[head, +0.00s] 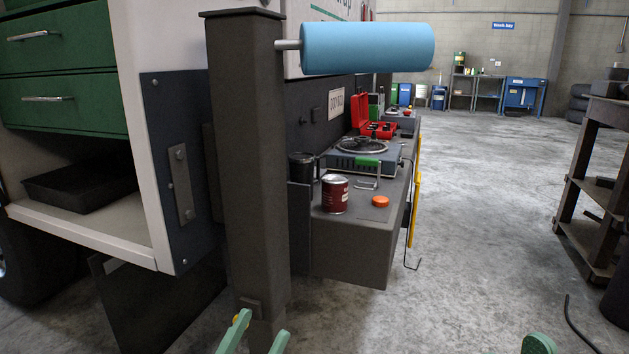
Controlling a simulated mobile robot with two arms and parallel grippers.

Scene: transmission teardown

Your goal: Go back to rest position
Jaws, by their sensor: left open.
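My left gripper (263,326) shows at the bottom edge, left of centre. Its two green fingers point up and stand apart, with nothing between them. It is in front of the foot of a dark square post (245,150). A green rounded part (538,344) at the bottom right looks like a piece of my right gripper. The rest of it is out of the frame, so its jaws cannot be judged.
A blue roll (367,48) sticks out rightward from the post. Behind it, a grey bench (350,245) carries a dark red can (335,194), an orange cap (380,201) and a stove (365,155). A metal rack (590,180) stands at right. Concrete floor (490,220) between is clear.

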